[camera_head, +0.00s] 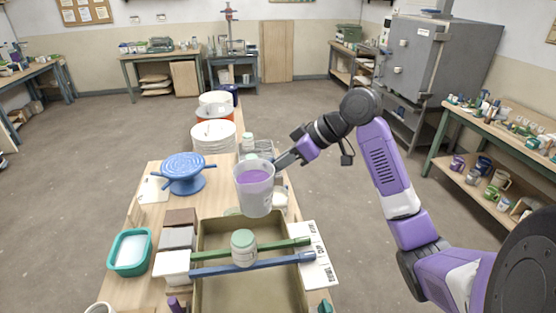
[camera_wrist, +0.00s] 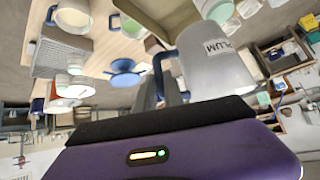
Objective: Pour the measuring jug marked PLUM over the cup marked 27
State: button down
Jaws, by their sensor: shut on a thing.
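My gripper (camera_head: 284,160) is shut on the handle of the translucent measuring jug (camera_head: 254,200), which holds purple liquid. In the wrist view the jug (camera_wrist: 215,75) shows the mark PLUM beside my gripper's fingers (camera_wrist: 165,85). The jug looks close to upright and is raised above the table, behind the basin. A pale cup with a greenish top (camera_head: 244,250) stands across a green bar (camera_head: 285,246) and a blue bar (camera_head: 215,269) over the basin. Its mark is too small to read, so I cannot tell whether it is 27.
The bars span a tan basin (camera_head: 203,225). A blue banding wheel (camera_head: 183,170), stacked white discs (camera_head: 213,136) and a teal tub (camera_head: 130,251) stand on the table (camera_head: 150,215). Several jars are partly hidden behind the jug. A white marked sheet (camera_head: 315,262) lies right of the basin.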

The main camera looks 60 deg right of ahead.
notch_tip(320, 180, down, 4)
jog(key=h+b, duration=0.1)
jog(key=b, duration=0.2)
jog(key=n+h+b, duration=0.1)
jog(key=h+b, duration=0.1)
jog(key=b, duration=0.1)
jog(key=shift+d+f+n+b, duration=0.15)
jog(key=shift+f+n+b, duration=0.1)
jog(key=shift+n+b, duration=0.05)
dwell(0.6)
dwell(0.4)
jog(key=shift+s+a+r+n+h+b, duration=0.1)
jog(key=shift+a+r+n+h+b, duration=0.45)
jog(key=shift+h+b, duration=0.75)
jog(key=shift+a+r+n+h+b, duration=0.55)
jog(key=shift+h+b, duration=0.25)
jog(key=shift+b, duration=1)
